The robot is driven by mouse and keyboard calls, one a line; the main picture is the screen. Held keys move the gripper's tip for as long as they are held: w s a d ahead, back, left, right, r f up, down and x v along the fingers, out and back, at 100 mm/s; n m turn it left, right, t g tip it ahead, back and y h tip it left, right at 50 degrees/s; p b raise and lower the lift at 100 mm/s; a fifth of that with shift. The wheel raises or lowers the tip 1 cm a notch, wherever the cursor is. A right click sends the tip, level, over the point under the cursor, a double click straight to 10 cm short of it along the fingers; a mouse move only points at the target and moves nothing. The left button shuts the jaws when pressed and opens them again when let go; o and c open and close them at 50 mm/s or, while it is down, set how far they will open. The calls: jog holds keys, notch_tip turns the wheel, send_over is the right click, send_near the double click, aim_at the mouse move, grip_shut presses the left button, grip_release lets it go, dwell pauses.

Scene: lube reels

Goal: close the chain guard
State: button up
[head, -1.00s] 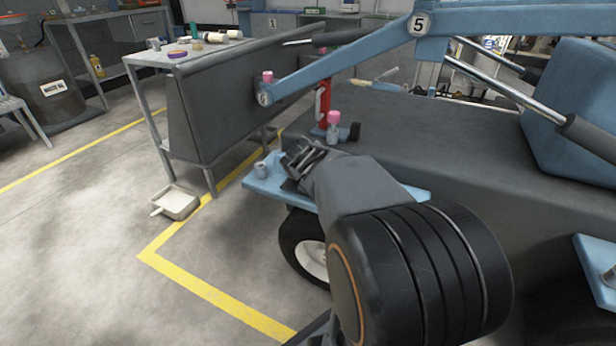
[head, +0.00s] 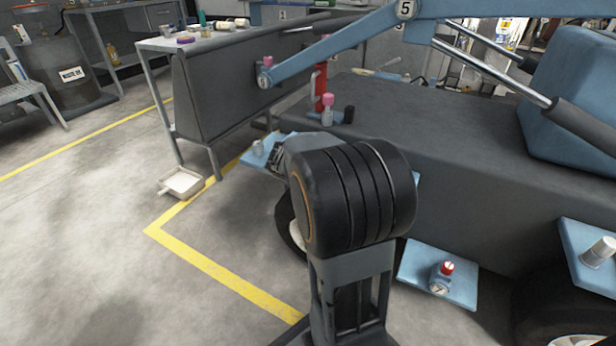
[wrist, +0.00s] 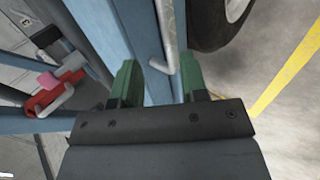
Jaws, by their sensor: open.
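My gripper (wrist: 159,72) has its two green fingers apart in the wrist view. A bent grey metal rod (wrist: 168,45) reaches down between the fingers, in front of a long blue panel (wrist: 118,30). I cannot tell whether either finger touches the rod. No part is plainly recognisable as the chain guard, so I cannot tell whether the rod or panel belongs to it. In the head view my arm hides most of the gripper, over a blue plate (head: 259,155) on the dark machine (head: 440,150).
A red and pink fitting (wrist: 58,88) is left of the fingers, and a tyre (wrist: 212,22) is at upper right. In the head view, a blue lift arm (head: 340,42) crosses above the machine.

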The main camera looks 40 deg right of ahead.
jog(key=p+v, duration=0.5)
jog(key=v, duration=0.8)
jog(key=shift+a+r+p, duration=0.2)
jog(key=shift+r+p, duration=0.15)
jog(key=shift+p, duration=0.05)
jog(key=shift+s, duration=0.1)
